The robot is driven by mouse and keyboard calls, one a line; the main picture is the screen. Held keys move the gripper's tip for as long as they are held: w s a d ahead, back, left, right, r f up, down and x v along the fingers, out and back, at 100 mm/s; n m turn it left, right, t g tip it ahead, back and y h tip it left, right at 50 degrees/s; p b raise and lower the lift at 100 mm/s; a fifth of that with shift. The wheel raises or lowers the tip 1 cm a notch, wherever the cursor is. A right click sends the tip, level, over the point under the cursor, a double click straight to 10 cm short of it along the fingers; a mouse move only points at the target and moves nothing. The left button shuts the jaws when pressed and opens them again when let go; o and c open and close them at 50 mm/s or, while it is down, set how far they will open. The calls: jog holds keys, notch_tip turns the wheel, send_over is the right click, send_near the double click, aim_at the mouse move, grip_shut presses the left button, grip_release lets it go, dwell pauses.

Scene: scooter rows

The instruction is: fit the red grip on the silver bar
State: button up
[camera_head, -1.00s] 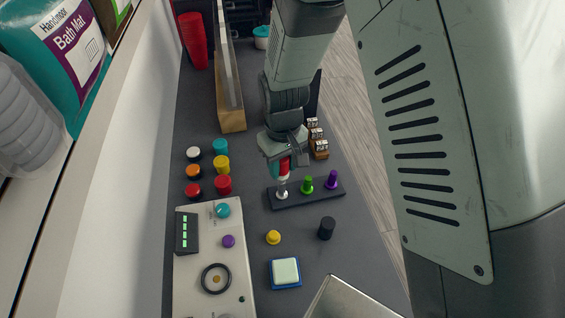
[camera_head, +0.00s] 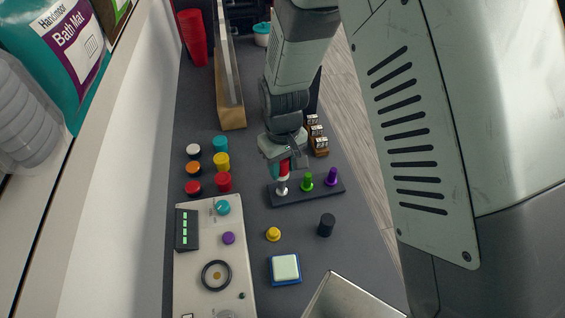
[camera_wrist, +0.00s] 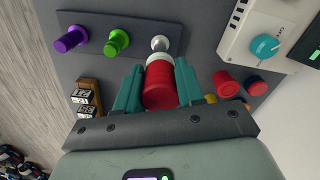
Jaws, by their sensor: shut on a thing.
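My gripper (camera_head: 284,160) is shut on the red grip (camera_head: 284,168), whose red body also shows between the jaws in the wrist view (camera_wrist: 159,88). A pale end (camera_wrist: 158,58) of the grip points away from the jaws. The silver bar (camera_head: 282,189) stands at the left end of a dark base (camera_head: 310,196), just beyond the grip's pale end. Its rounded silver top (camera_wrist: 160,43) shows beyond that end in the wrist view, slightly offset. I cannot tell whether grip and bar touch.
A green bar (camera_head: 307,181) and a purple bar (camera_head: 332,176) stand on the same base to the right. A control panel (camera_head: 193,275) lies front left. Several coloured caps sit left of the base. A black cylinder (camera_head: 326,225) and yellow button (camera_head: 273,234) stand in front.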

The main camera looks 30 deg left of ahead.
aim_at(283, 176)
jog(key=shift+f, duration=2.1)
dwell(1.3)
jog(key=o, duration=1.5)
jog(key=shift+o, duration=0.2)
jog(key=shift+r, duration=3)
